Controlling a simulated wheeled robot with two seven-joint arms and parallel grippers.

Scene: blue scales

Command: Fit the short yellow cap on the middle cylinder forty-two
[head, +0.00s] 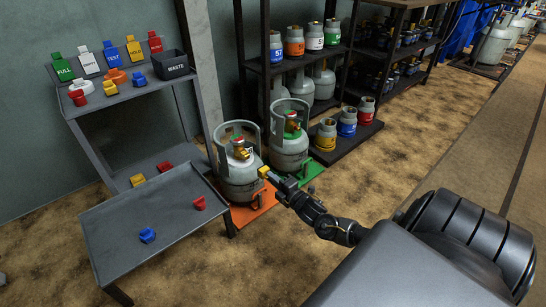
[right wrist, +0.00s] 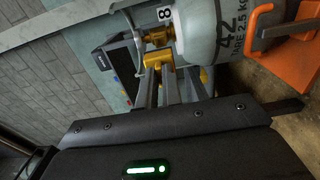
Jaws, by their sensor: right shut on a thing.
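My right gripper (head: 271,175) is shut on a small yellow cap (head: 264,171), held in front and to the right of a grey cylinder (head: 241,187) on an orange scale. In the right wrist view, the fingers (right wrist: 166,84) hold the yellow cap (right wrist: 157,58) just short of a brass valve outlet (right wrist: 156,35). I cannot tell whether cap and outlet touch. The cylinder (right wrist: 233,32) reads 42 there. Its valve (head: 240,150) has a red top in the head view. My left gripper is not in view.
A second grey cylinder (head: 289,150) stands close behind on a green scale (head: 308,171).

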